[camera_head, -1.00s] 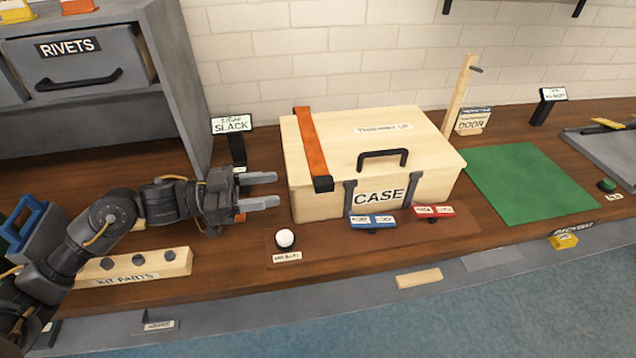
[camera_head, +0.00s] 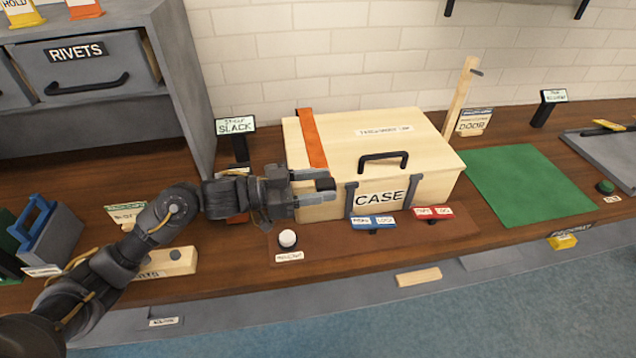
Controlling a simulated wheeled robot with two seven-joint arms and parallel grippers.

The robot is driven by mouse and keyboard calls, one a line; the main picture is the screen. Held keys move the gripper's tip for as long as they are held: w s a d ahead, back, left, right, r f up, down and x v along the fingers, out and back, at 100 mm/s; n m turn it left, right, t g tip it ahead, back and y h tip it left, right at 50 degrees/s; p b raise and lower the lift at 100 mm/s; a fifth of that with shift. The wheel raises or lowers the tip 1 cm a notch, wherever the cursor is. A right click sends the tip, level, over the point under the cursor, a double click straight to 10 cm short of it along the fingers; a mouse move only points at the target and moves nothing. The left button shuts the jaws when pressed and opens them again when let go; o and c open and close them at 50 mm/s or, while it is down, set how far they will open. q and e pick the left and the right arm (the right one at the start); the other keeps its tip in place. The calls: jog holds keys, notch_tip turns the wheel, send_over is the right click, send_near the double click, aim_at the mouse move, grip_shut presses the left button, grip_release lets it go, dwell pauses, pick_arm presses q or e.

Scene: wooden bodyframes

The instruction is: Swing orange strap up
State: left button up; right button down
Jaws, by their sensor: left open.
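The orange strap (camera_head: 312,139) runs over the left part of the lid of the wooden case (camera_head: 349,157) toward its front edge. Its black end piece (camera_head: 325,184) shows at the front edge, close to my gripper's fingers. My left gripper (camera_head: 318,186) is open at the case's front left corner, its fingers pointing right around the strap's black end. I cannot tell whether the fingers touch it. The case is closed, with a black handle (camera_head: 384,157) on the lid. My right gripper is not in view.
A white knob (camera_head: 288,238), a blue tag (camera_head: 373,222) and a red tag (camera_head: 433,212) stand before the case. A SLACK sign (camera_head: 235,125) stands behind my arm. A green mat (camera_head: 530,184) lies clear at the right.

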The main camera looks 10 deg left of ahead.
pick_arm(q)
grip_shut()
jog(key=shift+r, duration=0.1)
jog(key=shift+r+p, duration=0.25)
jog(key=shift+p, duration=0.15)
jog(key=r+n+p, duration=0.1)
jog(key=r+p, duration=0.2)
jog(key=w+r+n+p, duration=0.1)
jog(key=r+p, duration=0.2)
jog(key=p, duration=0.1)
jog(key=r+p, duration=0.2)
jog(key=p, duration=0.2)
jog(key=shift+w+a+r+n, duration=0.15)
jog(key=shift+a+r+n, duration=0.1)
jog(key=shift+r+n, duration=0.15)
jog(key=w+a+r+n+p, duration=0.1)
jog(key=w+r+p, duration=0.4)
jog(key=r+p, duration=0.2)
notch_tip(320, 180, up, 3)
jog(key=shift+w+a+f+p, duration=0.1)
jog(key=shift+w+a+p, duration=0.15)
jog(key=shift+a+p, duration=0.15)
